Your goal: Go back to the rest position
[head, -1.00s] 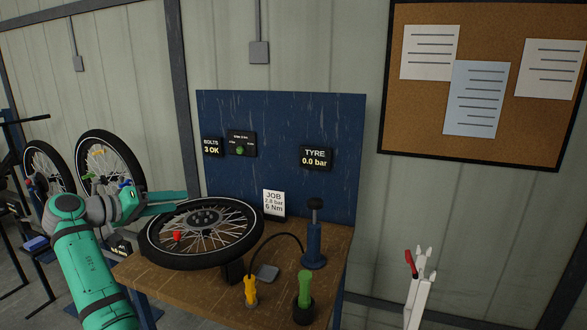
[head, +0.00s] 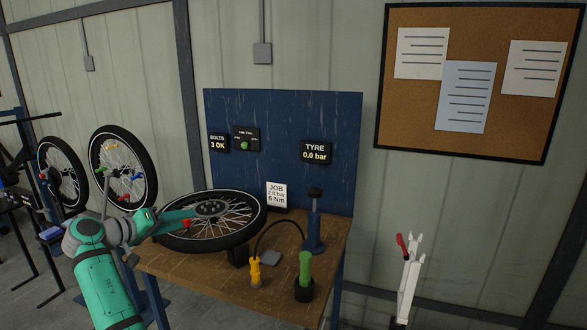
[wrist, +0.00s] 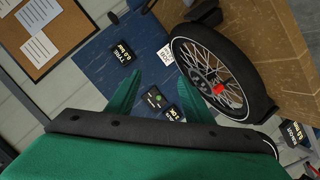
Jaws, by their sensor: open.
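My gripper (head: 172,222) is over the left side of the bench in the head view, with its green fingers at the left rim of a bicycle wheel (head: 252,228). In the wrist view the two fingers (wrist: 152,90) are spread apart with nothing between them. The wheel lies nearly flat, raised above the wooden bench (head: 215,268); a red piece (wrist: 219,88) shows on it. Whether a finger touches the wheel cannot be told. My arm comes up from the lower left.
A yellow-handled tool (head: 255,271), a green-handled tool (head: 304,270) and a blue pump (head: 314,232) stand on the bench. A blue panel (head: 280,130) reads "BOLTS 3 OK" and "TYRE 0.0 bar". More wheels (head: 122,165) are at left.

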